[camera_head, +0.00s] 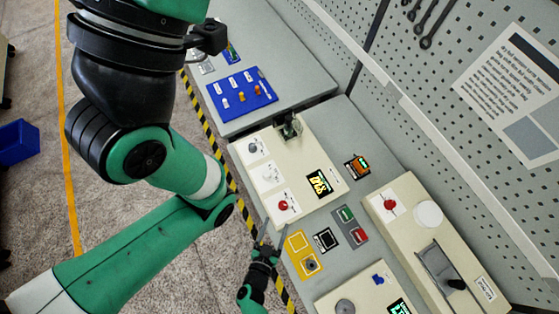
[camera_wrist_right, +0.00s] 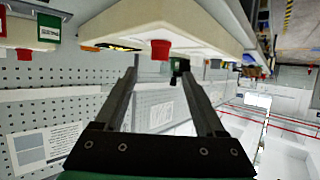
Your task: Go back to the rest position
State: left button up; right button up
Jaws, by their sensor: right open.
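My right gripper (camera_head: 268,230) is beside the front edge of the beige panel box (camera_head: 245,150), near its red button (camera_head: 283,205). In the right wrist view the gripper (camera_wrist_right: 160,68) has its two dark fingers spread apart with nothing between their pads. A red button (camera_wrist_right: 160,49) on a beige box shows past the fingertips, and I see no contact. Green and black links of my own body fill the left of the head view. My left gripper does not show.
A blue board (camera_head: 241,92) with small parts lies on the grey bench. A yellow plate (camera_head: 302,254) lies near the right gripper. Another beige box (camera_head: 405,225) stands to the right. A perforated wall (camera_head: 420,90) rises behind.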

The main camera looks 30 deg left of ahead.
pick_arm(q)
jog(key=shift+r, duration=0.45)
pick_arm(e)
jog(key=shift+v, duration=0.75)
